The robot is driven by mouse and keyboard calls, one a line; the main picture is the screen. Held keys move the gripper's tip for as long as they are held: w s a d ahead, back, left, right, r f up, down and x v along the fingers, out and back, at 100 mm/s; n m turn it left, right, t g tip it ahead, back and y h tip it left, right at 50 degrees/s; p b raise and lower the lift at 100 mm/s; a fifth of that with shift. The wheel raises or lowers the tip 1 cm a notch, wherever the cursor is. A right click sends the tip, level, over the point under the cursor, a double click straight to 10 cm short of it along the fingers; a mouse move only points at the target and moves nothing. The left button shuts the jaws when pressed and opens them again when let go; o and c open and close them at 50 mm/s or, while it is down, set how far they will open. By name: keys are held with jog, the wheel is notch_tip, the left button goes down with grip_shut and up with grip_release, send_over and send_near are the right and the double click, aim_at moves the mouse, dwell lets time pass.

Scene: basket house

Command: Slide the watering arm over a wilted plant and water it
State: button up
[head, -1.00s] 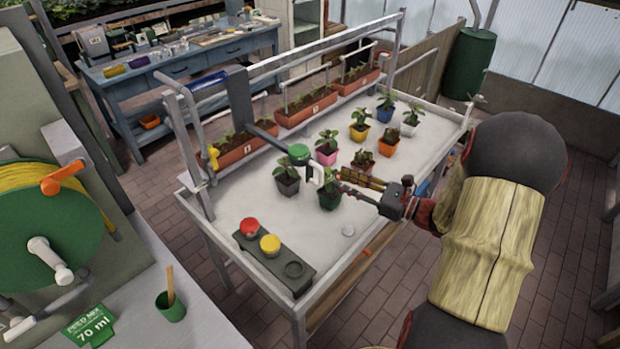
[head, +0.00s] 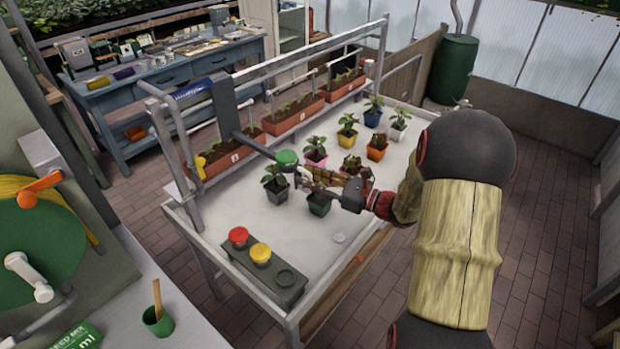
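The watering arm (head: 252,143) is a dark bar reaching from an upright carriage (head: 226,106) on the rail frame over the white table. It ends in a green round head (head: 287,158) with a pale handle (head: 305,179) beside it, above and right of a plant in a grey pot (head: 277,192). My gripper (head: 309,178) is at the handle; whether its fingers are open or closed around it is unclear. It partly hides the plant in a green pot (head: 319,206). A low plant with reddish-brown leaves (head: 351,162) stands behind my gripper. Which plant is wilted is hard to tell.
More potted plants stand behind: pink (head: 315,158), orange (head: 376,151), yellow (head: 347,137), blue (head: 373,118) and white (head: 397,130) pots. A grey block (head: 285,287) with red (head: 238,235) and yellow (head: 261,252) buttons sits at the table's front. Planter boxes (head: 221,160) line the back.

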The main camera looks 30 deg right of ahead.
jog(key=shift+c, duration=1.2)
jog(key=c, duration=0.4)
jog(key=shift+f, duration=0.15)
